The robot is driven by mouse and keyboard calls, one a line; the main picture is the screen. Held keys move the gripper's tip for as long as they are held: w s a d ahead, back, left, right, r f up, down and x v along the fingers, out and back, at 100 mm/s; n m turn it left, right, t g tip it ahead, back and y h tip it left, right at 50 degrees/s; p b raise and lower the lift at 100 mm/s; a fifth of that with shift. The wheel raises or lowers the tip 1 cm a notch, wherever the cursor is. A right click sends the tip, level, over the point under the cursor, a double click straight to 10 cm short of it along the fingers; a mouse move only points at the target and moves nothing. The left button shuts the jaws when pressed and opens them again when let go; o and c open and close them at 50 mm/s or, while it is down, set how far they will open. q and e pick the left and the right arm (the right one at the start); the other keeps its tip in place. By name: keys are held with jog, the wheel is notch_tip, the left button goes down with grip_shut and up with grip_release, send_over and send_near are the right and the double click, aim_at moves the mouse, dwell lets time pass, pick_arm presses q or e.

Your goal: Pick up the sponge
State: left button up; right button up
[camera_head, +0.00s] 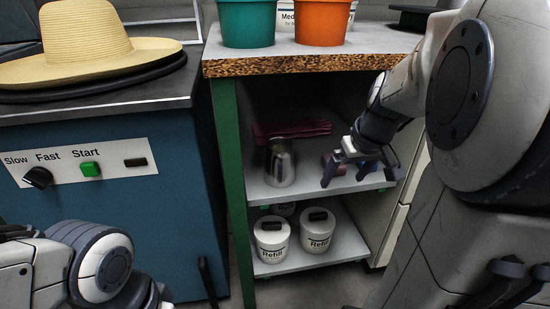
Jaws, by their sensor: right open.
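A small mauve block that looks like the sponge (332,165) sits on the middle shelf of the open rack. It is partly hidden by my right gripper (360,176). My right gripper reaches in from the right, its two dark fingers spread wide apart above the shelf. Its left finger is in front of or beside the block; I cannot tell whether they touch. Nothing is clearly held between the fingers. My left arm shows at the lower left, and its fingers are not visible.
A metal cup (279,163) stands left of the block, with folded maroon cloth (291,129) behind. Refill jars (317,232) stand on the lower shelf. The worktop (300,65) hangs above, and a green post (229,180) borders the left. A straw hat (85,42) sits on the blue cabinet.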

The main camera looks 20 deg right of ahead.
jog(key=d+f+b, duration=0.3)
jog(key=d+f, duration=0.1)
jog(key=b, duration=0.3)
send_over(338, 174)
jog(key=s, duration=0.2)
jog(key=shift+a+r+m+h, duration=0.25)
jog(key=shift+r+m+h, duration=0.05)
jog(key=w, duration=0.1)
jog(key=w+b, duration=0.1)
jog(key=w, duration=0.1)
jog(key=shift+w+d+f, duration=0.15)
jog(key=shift+d, duration=0.2)
jog(key=shift+w+f+b, duration=0.1)
jog(key=shift+f+b, duration=0.7)
jog(key=shift+f, duration=0.05)
jog(key=shift+w+d+f, duration=0.1)
jog(key=shift+w+f, duration=0.15)
jog(key=shift+f, duration=0.15)
pick_arm(q)
notch_tip(338, 174, down, 11)
jog(key=shift+r, duration=0.15)
